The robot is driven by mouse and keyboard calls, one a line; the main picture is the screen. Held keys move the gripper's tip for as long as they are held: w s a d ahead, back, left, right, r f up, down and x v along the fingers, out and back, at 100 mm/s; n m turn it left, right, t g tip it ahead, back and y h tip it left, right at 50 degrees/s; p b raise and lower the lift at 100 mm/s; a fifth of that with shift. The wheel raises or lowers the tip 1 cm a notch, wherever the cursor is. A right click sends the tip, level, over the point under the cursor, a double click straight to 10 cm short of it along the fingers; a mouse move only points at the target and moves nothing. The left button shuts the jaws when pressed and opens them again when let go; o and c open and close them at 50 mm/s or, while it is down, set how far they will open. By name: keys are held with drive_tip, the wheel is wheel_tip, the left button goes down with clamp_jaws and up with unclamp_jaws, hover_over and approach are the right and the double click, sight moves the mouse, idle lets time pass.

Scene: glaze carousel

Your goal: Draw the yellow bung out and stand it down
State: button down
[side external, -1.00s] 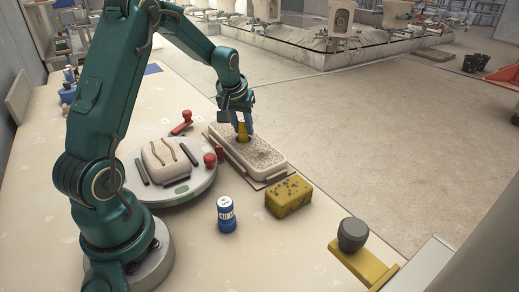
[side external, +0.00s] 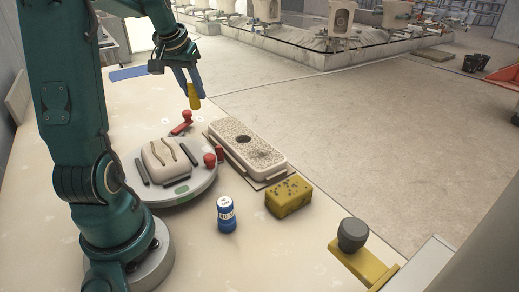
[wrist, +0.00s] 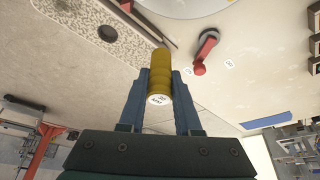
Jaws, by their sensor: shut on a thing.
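My gripper (side external: 189,84) is shut on the yellow bung (side external: 194,98) and holds it in the air, above the table's far part, left of the speckled block. In the wrist view my gripper (wrist: 160,85) has one finger on each side of the bung (wrist: 160,68), whose pale end face carries small dark print. The block's edge also shows in the wrist view (wrist: 128,38).
A round turntable (side external: 190,192) holds a cream form (side external: 170,158) and dark bars. A red lever (side external: 182,123) stands behind it. A blue-white can (side external: 227,214) and a yellow sponge (side external: 288,196) are in front. The table's far left is fairly clear near a blue mat (side external: 140,72).

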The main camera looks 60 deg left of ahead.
drive_tip(key=shift+r, duration=1.85)
